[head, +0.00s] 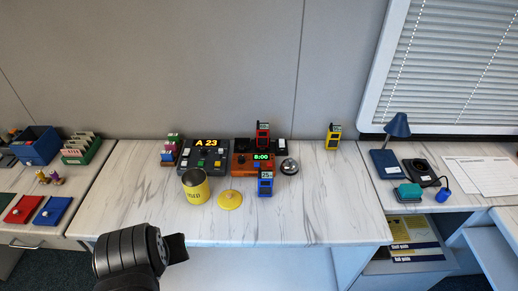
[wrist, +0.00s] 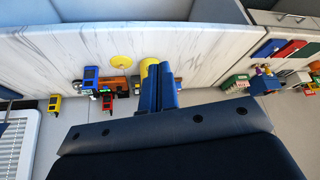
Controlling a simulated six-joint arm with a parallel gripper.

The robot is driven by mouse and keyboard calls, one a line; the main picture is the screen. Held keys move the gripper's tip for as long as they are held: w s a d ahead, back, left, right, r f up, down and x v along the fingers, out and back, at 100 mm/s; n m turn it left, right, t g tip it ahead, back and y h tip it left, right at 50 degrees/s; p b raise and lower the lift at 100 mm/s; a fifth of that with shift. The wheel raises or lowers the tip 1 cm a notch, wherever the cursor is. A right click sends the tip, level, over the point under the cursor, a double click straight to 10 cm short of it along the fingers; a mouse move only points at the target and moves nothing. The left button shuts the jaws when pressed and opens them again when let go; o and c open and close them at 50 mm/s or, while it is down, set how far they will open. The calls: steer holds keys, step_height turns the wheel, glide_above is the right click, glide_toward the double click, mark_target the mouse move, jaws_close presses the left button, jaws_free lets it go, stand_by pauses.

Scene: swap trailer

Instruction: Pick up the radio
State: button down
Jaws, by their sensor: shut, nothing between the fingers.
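Three small handheld devices that look like radios stand on the middle marble-patterned counter (head: 330,210). A blue one (head: 265,184) stands nearer the front, a red one (head: 263,135) stands behind it, and a yellow one (head: 333,138) stands apart at the back right. The wrist view, seen upside down, shows the blue one (wrist: 91,78), the red one (wrist: 106,101) and the yellow one (wrist: 55,104), all left of my gripper (wrist: 160,72). My gripper is shut and empty, and its fingers partly hide the yellow cup. In the head view only my dark arm shows.
A yellow cup (head: 196,188) and a yellow lid (head: 230,199) stand left of the blue device. The counter's right front is clear.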

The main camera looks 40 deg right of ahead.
steer(key=c, duration=0.6)
jaws_free()
steer(key=m+g+h, duration=0.1)
steer(key=m+g, duration=0.1)
steer(key=m, duration=0.2)
glide_above(265, 178)
steer(key=s+a, duration=0.4)
step_height(265, 178, down, 3)
steer(key=x, duration=1.1)
steer(key=shift+w, duration=0.1)
steer(key=shift+x, duration=3)
